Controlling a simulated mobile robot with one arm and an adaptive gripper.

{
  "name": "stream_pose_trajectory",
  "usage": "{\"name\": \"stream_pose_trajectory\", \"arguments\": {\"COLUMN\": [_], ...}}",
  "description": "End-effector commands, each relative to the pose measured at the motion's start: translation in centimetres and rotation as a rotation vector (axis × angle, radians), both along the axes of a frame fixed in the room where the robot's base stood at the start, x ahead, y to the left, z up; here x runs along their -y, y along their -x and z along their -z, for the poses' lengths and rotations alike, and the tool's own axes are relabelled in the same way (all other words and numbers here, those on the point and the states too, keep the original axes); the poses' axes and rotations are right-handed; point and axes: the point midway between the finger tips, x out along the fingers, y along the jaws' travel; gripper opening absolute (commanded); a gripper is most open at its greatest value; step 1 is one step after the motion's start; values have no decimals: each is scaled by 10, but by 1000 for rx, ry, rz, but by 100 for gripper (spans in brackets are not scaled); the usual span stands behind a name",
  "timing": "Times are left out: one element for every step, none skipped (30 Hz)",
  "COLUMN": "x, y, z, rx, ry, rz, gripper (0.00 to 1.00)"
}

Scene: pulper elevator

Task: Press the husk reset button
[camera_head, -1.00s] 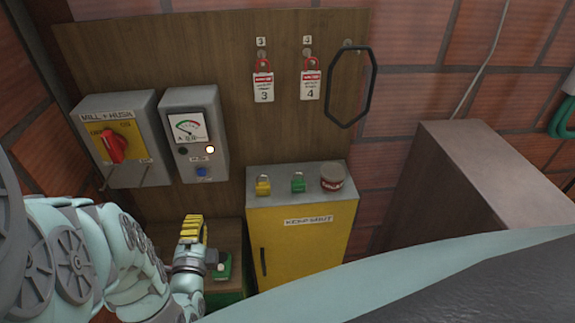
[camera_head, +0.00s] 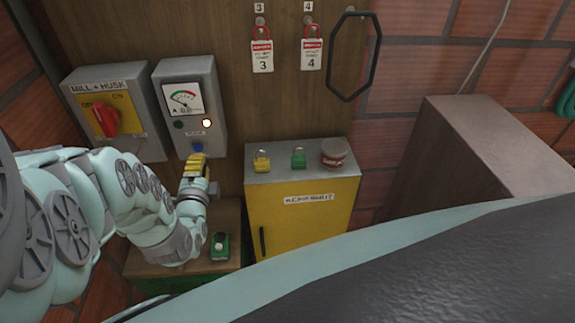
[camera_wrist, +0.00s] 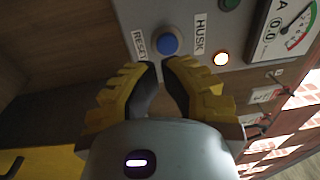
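The husk reset button is a round blue button (camera_wrist: 167,43) on the grey meter box, between the labels RESET and HUSK in the wrist view. In the head view the blue button (camera_head: 197,147) sits low on the box (camera_head: 208,82), under the lit lamp. My gripper (camera_wrist: 160,68) has yellow ridged fingers, with tips close together and a narrow gap between them, just short of the button in the wrist view. In the head view my gripper (camera_head: 196,160) is right below the button. Whether the tips touch it cannot be told. It holds nothing visible.
A lit lamp (camera_wrist: 221,58) and a meter (camera_wrist: 288,28) share the box. The MILL + HUSK switch box (camera_head: 115,112) with a red knob is to its left. A yellow cabinet (camera_head: 300,222) bearing padlocks and a tin stands right. A green-based button (camera_head: 219,246) is below.

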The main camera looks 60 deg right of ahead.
Motion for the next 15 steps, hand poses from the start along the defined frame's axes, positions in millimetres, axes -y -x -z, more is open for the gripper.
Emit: {"name": "stream_pose_trajectory", "arguments": {"x": [2, 3, 4, 6, 7, 9, 10, 11, 12, 14, 15, 17, 18, 19, 21], "y": [0, -1, -2, -3, -4, -6, -7, -8, -9, -10, -11, -12, -13, -13, -15], "z": [-3, -2, -1, -1, -2, -4, -4, -4, -3, -3, -2, -2, -2, -1, -2], "rx": [1, 0, -3, -3, -2, 1, 1, 0, 0, 1, 1, 1, -1, -1, -1], "ry": [3, 1, 0, -1, 1, 3, 2, 1, 0, 1, 2, 1, 1, 0, 0], "rz": [1, 1, 1, 1, 1, 1, 1, 0, 0, 1, 1, 2, 2, 2, 3], "gripper": [0, 0, 0, 0, 0, 0, 0, 0, 0, 0, 0, 0, 0, 0, 0]}}
